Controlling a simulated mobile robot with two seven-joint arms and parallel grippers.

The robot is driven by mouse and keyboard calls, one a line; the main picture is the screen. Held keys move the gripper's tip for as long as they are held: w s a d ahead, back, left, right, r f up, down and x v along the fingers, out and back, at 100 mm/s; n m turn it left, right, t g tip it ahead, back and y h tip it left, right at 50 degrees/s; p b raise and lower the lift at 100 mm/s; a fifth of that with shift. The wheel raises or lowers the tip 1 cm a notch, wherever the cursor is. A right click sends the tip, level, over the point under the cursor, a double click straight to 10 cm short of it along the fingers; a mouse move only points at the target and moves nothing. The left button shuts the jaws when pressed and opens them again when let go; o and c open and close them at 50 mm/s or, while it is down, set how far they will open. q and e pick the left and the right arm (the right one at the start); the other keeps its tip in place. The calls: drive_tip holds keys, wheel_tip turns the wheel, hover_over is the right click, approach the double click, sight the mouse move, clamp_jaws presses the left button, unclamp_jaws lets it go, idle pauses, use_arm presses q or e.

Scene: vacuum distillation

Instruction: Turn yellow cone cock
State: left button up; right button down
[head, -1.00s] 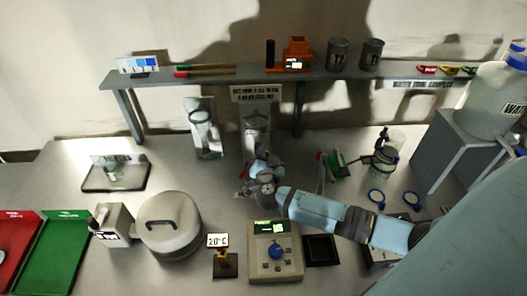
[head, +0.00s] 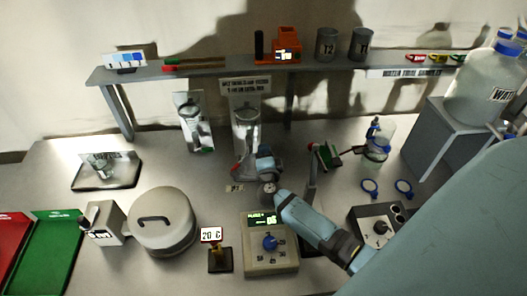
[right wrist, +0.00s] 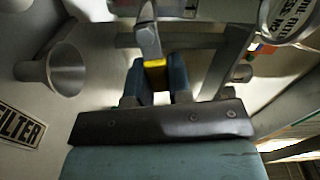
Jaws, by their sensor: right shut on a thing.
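The yellow cock (right wrist: 154,63) shows as a small yellow band in the right wrist view, at the foot of a grey upright piece. My right gripper (right wrist: 155,78) is shut on it, with one blue finger on each side. In the head view, my right gripper (head: 258,162) is at the lower part of the glass apparatus (head: 246,125) at the middle back of the bench. It hides the cock there. My left gripper is not in view.
A grey funnel (right wrist: 66,70) is left of the fingers in the right wrist view. In the head view, a heater with a blue knob (head: 270,243) stands below the gripper, a lidded pot (head: 162,220) to the left, and a dark box (head: 378,230) to the right.

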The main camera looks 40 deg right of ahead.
drive_tip(key=shift+f+m+b, duration=0.4)
drive_tip(key=shift+f+m, duration=0.1)
drive_tip(key=shift+m, duration=0.7)
drive_tip(key=c, duration=1)
unclamp_jaws()
drive_tip(key=shift+c, duration=0.2)
drive_tip(key=p+v, duration=0.1)
drive_tip(key=v, duration=0.6)
drive_tip(key=shift+s+a, duration=0.15)
drive_tip(key=shift+s, duration=0.1)
